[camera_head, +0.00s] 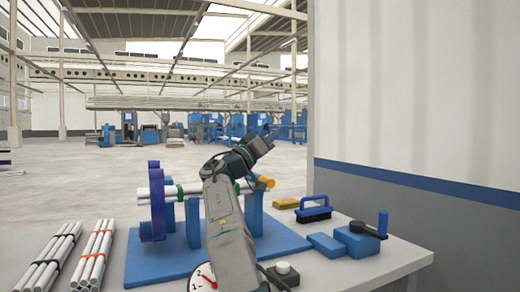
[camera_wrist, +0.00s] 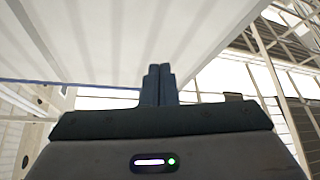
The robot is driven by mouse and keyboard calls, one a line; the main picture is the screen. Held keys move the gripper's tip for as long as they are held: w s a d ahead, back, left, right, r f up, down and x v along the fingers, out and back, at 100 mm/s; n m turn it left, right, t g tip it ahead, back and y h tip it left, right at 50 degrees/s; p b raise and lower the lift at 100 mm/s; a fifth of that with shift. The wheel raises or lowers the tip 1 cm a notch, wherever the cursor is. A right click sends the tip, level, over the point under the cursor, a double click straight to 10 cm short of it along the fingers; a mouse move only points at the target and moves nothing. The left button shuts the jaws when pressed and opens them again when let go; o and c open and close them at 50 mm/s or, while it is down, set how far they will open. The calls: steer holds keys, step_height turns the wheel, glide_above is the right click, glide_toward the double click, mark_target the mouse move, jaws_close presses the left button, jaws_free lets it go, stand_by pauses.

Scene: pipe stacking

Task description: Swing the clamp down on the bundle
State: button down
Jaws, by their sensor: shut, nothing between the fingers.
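The bundle of white pipes (camera_head: 173,191) lies across a blue stand (camera_head: 193,222), against a tall blue end plate (camera_head: 158,205). A green band shows on it. My arm hides the middle of the bundle. An orange-yellow cylindrical end (camera_head: 266,182) shows just right of my arm, above the right blue upright; I cannot tell whether it is the clamp's handle. My gripper (camera_head: 271,135) is raised above the stand, apart from the bundle, and points up and to the right. In the wrist view its fingers (camera_wrist: 159,86) are together and empty, with the wall and roof beyond.
A blue base plate (camera_head: 150,266) carries the stand. A wall (camera_head: 420,120) rises at right.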

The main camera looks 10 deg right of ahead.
steer(key=s+d+r, duration=0.2)
steer(key=d+r, duration=0.1)
steer(key=d, duration=0.2)
steer(key=shift+s+d+r, duration=0.2)
steer(key=shift+s+r, duration=0.1)
